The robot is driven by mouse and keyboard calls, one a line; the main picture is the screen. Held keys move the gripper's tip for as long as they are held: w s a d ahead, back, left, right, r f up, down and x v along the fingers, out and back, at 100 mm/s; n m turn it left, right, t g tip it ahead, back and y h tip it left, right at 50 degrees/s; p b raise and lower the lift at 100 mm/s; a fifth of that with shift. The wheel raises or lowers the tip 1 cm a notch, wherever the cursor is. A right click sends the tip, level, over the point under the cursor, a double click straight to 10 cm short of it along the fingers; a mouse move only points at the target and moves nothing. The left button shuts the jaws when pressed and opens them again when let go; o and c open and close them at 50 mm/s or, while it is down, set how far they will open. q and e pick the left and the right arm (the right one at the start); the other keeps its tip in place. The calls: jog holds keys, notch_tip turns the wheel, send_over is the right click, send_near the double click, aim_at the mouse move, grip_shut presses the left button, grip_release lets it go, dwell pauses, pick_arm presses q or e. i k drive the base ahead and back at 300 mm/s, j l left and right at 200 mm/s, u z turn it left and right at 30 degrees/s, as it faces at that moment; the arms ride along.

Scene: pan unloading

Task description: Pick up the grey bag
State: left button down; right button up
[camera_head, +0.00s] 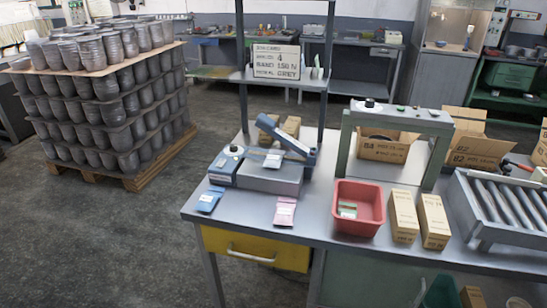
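A small grey bag (272,160) lies on top of the grey and blue bench device (268,176), below its raised blue arm (291,141). A blue bag (210,199) lies flat on the metal table (245,215) at its left front corner. A pink bag (285,211) lies flat near the front edge, right of the blue one. Neither of my grippers is in the head view.
A red bin (359,206) holds small greenish items. Two tan boxes (404,217) stand beside it, with a roller conveyor (503,207) further right. A grey-green arch (396,122) rises behind. Stacked grey pots (105,95) stand left.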

aim_at(274, 159)
jog(key=i+l+z, duration=0.2)
jog(key=l, duration=0.35)
jog(key=i+l+z, duration=0.25)
jog(key=i+l, duration=0.2)
